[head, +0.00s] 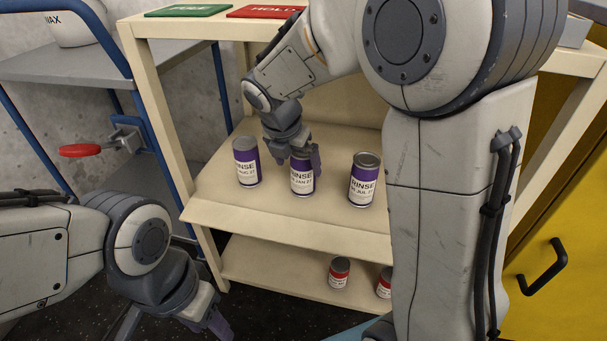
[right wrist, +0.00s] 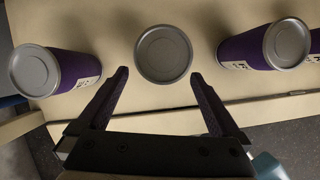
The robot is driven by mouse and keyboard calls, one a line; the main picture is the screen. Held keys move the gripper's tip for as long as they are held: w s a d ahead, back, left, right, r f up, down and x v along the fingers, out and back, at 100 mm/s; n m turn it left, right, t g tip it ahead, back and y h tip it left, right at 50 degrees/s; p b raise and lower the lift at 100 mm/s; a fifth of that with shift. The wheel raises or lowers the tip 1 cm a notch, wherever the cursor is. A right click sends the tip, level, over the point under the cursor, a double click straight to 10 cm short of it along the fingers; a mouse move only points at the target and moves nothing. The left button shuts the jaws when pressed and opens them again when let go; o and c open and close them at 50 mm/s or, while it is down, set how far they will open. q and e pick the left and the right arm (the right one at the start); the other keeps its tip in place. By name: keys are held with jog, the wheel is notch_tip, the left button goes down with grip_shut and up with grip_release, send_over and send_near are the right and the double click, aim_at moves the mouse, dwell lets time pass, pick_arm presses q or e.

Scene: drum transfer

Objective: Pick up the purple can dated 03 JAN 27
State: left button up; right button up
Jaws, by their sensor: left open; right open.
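The middle can (head: 302,186) reads "JAN 27" in part. The left can (head: 246,165) reads "AUG 27" or similar, and the right can (head: 363,182) reads "JUL 27" or similar. My right gripper (head: 302,165) is at the middle can from above and hides part of its top. In the right wrist view its open fingers (right wrist: 163,85) lie to either side of the middle can's near edge (right wrist: 163,54), with gaps visible. My left gripper (head: 215,325) is open and empty, low at the left.
Red-labelled cans (head: 339,272) stand on the lower shelf. Green (head: 187,10) and red (head: 264,11) plates lie on the top. A grey cart (head: 80,66) with a red-handled clamp (head: 82,150) is at left; a yellow cabinet (head: 555,240) is at right.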

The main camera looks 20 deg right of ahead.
jog(key=shift+w+d, duration=0.3)
jog(key=b+x, duration=0.3)
jog(key=x, duration=0.2)
jog(key=shift+w+d+b, duration=0.15)
jog(key=shift+d+b, duration=0.05)
jog(key=shift+b, duration=0.1)
jog(key=shift+r, duration=0.1)
grip_shut()
